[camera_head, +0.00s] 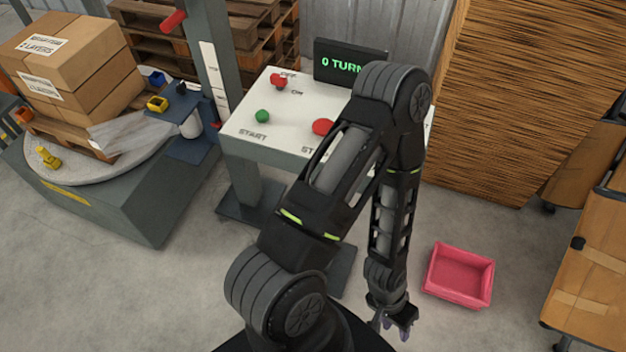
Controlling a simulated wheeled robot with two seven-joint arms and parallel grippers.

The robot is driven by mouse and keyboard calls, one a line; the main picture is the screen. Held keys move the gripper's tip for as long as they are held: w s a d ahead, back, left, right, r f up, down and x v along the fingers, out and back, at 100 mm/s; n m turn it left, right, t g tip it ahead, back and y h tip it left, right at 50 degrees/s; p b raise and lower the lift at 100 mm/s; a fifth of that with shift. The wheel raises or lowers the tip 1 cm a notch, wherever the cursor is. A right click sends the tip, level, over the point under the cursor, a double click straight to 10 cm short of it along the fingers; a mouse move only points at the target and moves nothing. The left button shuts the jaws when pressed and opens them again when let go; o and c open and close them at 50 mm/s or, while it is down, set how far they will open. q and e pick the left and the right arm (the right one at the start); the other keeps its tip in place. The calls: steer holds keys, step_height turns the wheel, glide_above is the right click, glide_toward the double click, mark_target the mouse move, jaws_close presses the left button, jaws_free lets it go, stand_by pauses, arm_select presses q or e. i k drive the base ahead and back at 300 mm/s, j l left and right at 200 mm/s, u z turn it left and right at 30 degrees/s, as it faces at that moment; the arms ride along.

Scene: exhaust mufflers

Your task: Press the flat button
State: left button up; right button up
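A white slanted control panel (245,122) stands at the back centre. A small green button (262,117) sits above the printed word START. A larger red round button (322,127) sits to its right, partly beside my arm, which hides some of the label below it. A red knob (279,82) sits higher up between the words OFF and ON. My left arm crosses in front of the panel's right part. My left gripper (391,324) hangs low at the bottom centre, over the floor and well away from the panel; its finger gap is too small to read. My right gripper is not in view.
A dark display (347,62) with green text "0 TURN", cut off by my arm, stands behind the panel. Stacked cartons (70,60) stand on a turntable machine at the left. A pink bin (459,276) lies on the floor right of my gripper. Brown stacks fill the right side.

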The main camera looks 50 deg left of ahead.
mark_target(262, 116)
steer(key=u, duration=1.7)
